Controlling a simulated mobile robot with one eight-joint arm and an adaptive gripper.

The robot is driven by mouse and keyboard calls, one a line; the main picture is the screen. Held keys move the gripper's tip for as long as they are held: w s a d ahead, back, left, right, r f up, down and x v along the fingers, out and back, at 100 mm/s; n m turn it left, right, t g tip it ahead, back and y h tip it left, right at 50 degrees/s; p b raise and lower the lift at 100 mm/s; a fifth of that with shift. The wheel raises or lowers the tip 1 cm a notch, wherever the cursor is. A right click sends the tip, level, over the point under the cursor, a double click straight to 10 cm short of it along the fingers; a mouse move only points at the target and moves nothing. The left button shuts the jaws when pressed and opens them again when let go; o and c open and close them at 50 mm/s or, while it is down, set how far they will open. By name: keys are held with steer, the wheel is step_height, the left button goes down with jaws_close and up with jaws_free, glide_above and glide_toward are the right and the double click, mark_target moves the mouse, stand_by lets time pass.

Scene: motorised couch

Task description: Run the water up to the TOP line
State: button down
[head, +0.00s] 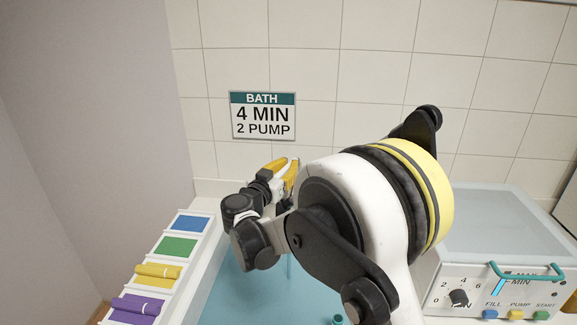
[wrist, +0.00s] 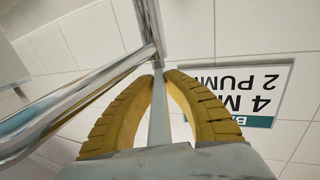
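My gripper (head: 287,172) is in front of the tiled wall, below the sign. In the wrist view its two yellow fingers (wrist: 160,70) close in on a slim grey metal bar (wrist: 158,115), with both tips against it. A thicker chrome pipe (wrist: 85,90) runs slantwise beside the fingers and meets an upright chrome rod (wrist: 149,25). In the head view my arm hides most of this fitting. The basin (head: 235,290) below shows a pale blue surface. I cannot make out a TOP line or the water level.
The sign (head: 263,115) reads BATH, 4 MIN, 2 PUMP. A white control box (head: 475,275) at right has a dial (head: 459,298), FILL, PUMP and START buttons, MAX and MIN marks and a teal handle (head: 525,278).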

steer(key=shift+w+a+m+g+h+p, duration=0.15)
steer(key=shift+w+a+m+g+h, duration=0.1)
steer(key=shift+m+g+h, duration=0.5)
steer(key=shift+w+a+m+g+h+p, duration=0.2)
steer(key=shift+m+g+h, duration=0.4)
steer(key=shift+h, duration=0.25)
steer(key=shift+w+a+m+g+h+p, duration=0.15)
steer(key=shift+a+m+g+h, duration=0.1)
steer(key=shift+m+g+h, duration=0.5)
steer(key=c, duration=1.4)
jaws_free()
steer(key=v, duration=1.2)
steer(key=shift+f, duration=0.1)
